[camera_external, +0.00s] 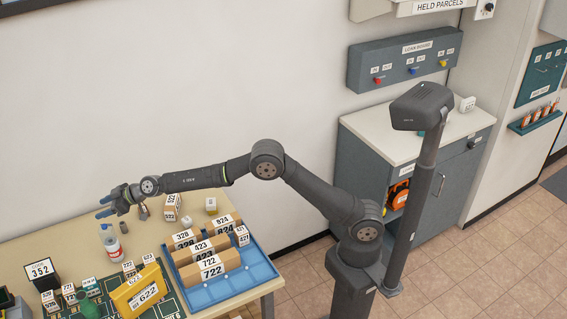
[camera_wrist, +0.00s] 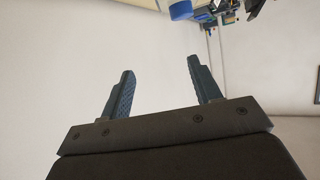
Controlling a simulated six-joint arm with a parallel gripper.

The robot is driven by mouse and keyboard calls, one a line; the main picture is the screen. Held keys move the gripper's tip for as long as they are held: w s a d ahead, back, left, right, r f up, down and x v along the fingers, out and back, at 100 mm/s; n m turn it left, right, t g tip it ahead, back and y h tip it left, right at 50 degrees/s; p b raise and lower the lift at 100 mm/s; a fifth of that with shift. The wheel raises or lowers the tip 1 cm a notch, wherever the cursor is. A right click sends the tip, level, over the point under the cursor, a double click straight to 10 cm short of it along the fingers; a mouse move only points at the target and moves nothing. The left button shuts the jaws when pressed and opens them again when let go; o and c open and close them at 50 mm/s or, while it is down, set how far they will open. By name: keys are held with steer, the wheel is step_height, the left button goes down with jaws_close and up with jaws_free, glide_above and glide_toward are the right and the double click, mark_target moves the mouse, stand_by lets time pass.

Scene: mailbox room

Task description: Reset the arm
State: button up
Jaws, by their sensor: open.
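My gripper (camera_external: 106,207) is over the back of the wooden table (camera_external: 65,238), near the white wall, with my arm stretched out to the left. In the wrist view, its two dark fingers (camera_wrist: 158,88) stand wide apart with nothing between them. The wrist view shows mostly pale wall behind the fingers. A bottle with a red and white label (camera_external: 112,243) stands on the table below and in front of my gripper. A numbered box (camera_external: 172,206) stands just right of my wrist.
A blue tray (camera_external: 235,286) holds several numbered boxes. A green mat (camera_external: 170,300) carries a yellow 622 parcel (camera_external: 138,292) and small numbered blocks. A dark 352 box (camera_external: 41,273) stands at left. A grey cabinet (camera_external: 445,190) stands at right. The wall above the table is clear.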

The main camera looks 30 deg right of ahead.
steer(key=shift+w+d+r, duration=0.5)
steer(key=shift+d+r, duration=0.05)
steer(key=shift+d, duration=0.25)
steer(key=shift+w+d+r, duration=0.45)
steer(key=shift+d+r, duration=0.1)
steer(key=shift+d, duration=0.25)
